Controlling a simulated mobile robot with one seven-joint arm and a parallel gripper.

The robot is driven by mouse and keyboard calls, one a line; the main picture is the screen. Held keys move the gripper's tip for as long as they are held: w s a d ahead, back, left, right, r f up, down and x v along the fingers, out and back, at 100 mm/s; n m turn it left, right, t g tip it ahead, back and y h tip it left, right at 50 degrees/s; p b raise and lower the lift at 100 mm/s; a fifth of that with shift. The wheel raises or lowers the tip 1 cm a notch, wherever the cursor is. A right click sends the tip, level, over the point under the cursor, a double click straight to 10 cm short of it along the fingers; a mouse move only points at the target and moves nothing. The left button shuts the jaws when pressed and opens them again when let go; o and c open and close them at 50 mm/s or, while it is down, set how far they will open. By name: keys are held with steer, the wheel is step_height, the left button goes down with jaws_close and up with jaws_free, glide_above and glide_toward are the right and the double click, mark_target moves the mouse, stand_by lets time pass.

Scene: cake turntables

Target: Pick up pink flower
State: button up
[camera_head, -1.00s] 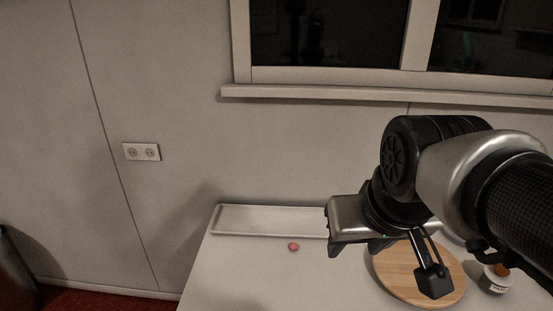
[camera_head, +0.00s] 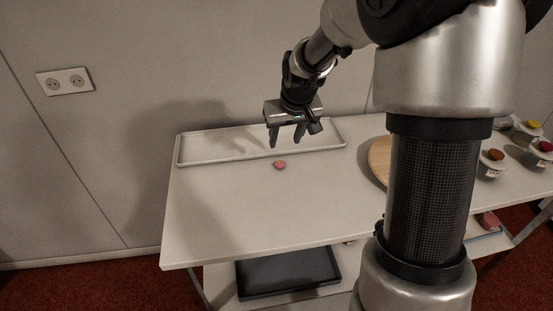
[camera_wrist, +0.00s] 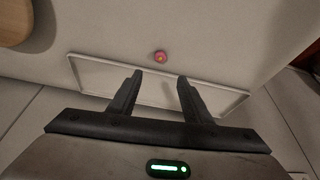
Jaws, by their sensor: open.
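The pink flower (camera_head: 280,165) is a small round pink piece lying on the white table (camera_head: 225,215), just in front of the long white tray (camera_head: 190,160). My gripper (camera_head: 287,143) is open and empty, pointing down above the tray, with the flower a little beyond its fingertips. In the wrist view, the flower (camera_wrist: 160,57) shows ahead of the gap between the two fingers (camera_wrist: 157,76), apart from both. Nothing hides it.
A round wooden board (camera_head: 379,160) stands to the right, partly hidden by my arm. Small cups with coloured tops (camera_head: 493,165) stand farther right. A dark tray (camera_head: 290,272) lies on the lower shelf. The left part of the table is clear.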

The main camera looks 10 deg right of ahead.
mark_target(279, 162)
steer(key=b+x, duration=0.2)
steer(key=x, duration=1.1)
steer(key=shift+s+f, duration=0.1)
steer(key=shift+s, duration=0.1)
steer(key=c, duration=1.1)
